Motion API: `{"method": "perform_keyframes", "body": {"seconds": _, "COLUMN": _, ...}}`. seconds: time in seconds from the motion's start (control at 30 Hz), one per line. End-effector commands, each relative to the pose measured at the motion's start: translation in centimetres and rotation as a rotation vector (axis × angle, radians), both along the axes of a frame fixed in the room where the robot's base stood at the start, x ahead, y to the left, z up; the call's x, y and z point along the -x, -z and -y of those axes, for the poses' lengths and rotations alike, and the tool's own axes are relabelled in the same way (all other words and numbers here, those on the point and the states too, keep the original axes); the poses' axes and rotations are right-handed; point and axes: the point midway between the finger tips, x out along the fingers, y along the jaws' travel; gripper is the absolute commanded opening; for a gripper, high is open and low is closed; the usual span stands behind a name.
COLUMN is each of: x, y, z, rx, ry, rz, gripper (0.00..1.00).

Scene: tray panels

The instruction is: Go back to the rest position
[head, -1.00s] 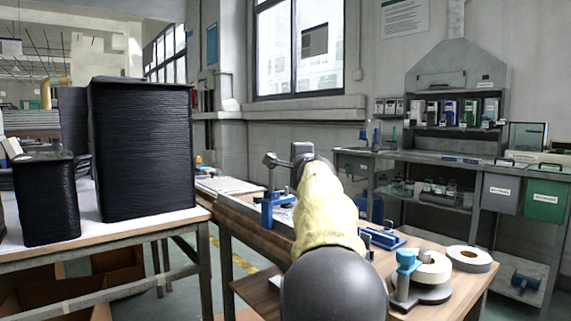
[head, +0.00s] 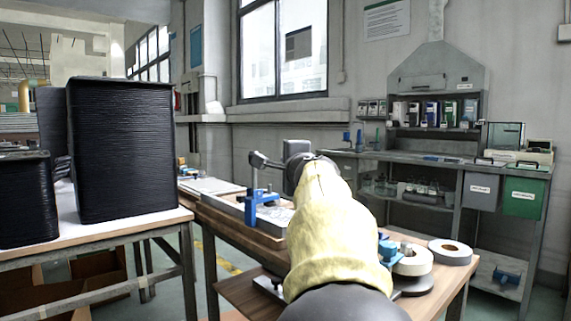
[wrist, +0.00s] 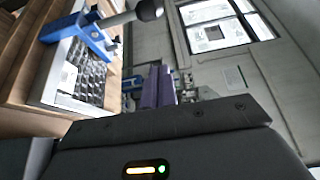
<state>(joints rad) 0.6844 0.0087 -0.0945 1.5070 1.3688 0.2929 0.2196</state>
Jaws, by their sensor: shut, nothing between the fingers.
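My arm in a yellow sleeve reaches forward over the wooden workbench in the head view. My gripper (wrist: 158,88) shows in the wrist view as two purple-grey fingers side by side, shut and empty. In the head view the dark end of my arm is seen from behind and the fingers are hidden. A blue clamp fixture (head: 258,208) with a black-knobbed lever stands on the bench, left of my wrist. It also shows at the upper left of the wrist view (wrist: 93,38), beside a metal tray of small parts (wrist: 80,75), apart from the fingers.
Black ribbed bins (head: 122,150) stand on a table (head: 150,228) at left. A blue-topped tape dispenser (head: 388,250) and a tape roll (head: 450,252) are right of my arm. A grey shelf bench (head: 420,170) stands at the back right. Floor shows between the tables.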

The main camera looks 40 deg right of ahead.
Motion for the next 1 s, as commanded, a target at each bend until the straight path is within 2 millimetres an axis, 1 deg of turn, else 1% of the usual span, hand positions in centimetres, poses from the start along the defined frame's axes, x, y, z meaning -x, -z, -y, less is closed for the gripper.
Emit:
{"method": "perform_keyframes", "body": {"seconds": 0.4, "x": -0.2, "y": 0.1, "z": -0.2, "rx": 0.002, "ry": -0.005, "rz": -0.010, "gripper": 0.00}}
{"method": "perform_keyframes", "body": {"seconds": 0.47, "x": -0.7, "y": 0.6, "z": -0.6, "rx": 0.008, "ry": -0.016, "rz": -0.036, "gripper": 0.00}}
{"method": "perform_keyframes", "body": {"seconds": 0.57, "x": -2.1, "y": 2.6, "z": -2.4, "rx": 0.030, "ry": -0.062, "rz": -0.129, "gripper": 0.00}}
{"method": "perform_keyframes", "body": {"seconds": 0.67, "x": -3.8, "y": 5.9, "z": -5.6, "rx": 0.077, "ry": -0.144, "rz": -0.279, "gripper": 0.00}}
{"method": "perform_keyframes", "body": {"seconds": 0.7, "x": -4.4, "y": 7.6, "z": -7.2, "rx": 0.105, "ry": -0.187, "rz": -0.350, "gripper": 0.00}}
{"method": "perform_keyframes", "body": {"seconds": 0.77, "x": -5.0, "y": 10.2, "z": -9.8, "rx": 0.151, "ry": -0.259, "rz": -0.458, "gripper": 0.00}}
{"method": "perform_keyframes", "body": {"seconds": 0.8, "x": -5.2, "y": 11.9, "z": -11.6, "rx": 0.186, "ry": -0.310, "rz": -0.529, "gripper": 0.00}}
{"method": "perform_keyframes", "body": {"seconds": 0.87, "x": -5.0, "y": 14.4, "z": -14.3, "rx": 0.243, "ry": -0.390, "rz": -0.633, "gripper": 0.00}}
{"method": "perform_keyframes", "body": {"seconds": 0.9, "x": -4.7, "y": 16.0, "z": -16.2, "rx": 0.283, "ry": -0.447, "rz": -0.701, "gripper": 0.00}}
{"method": "perform_keyframes", "body": {"seconds": 0.97, "x": -3.9, "y": 18.4, "z": -19.0, "rx": 0.351, "ry": -0.538, "rz": -0.800, "gripper": 0.00}}
{"method": "perform_keyframes", "body": {"seconds": 1.0, "x": -3.1, "y": 19.9, "z": -20.8, "rx": 0.399, "ry": -0.603, "rz": -0.864, "gripper": 0.00}}
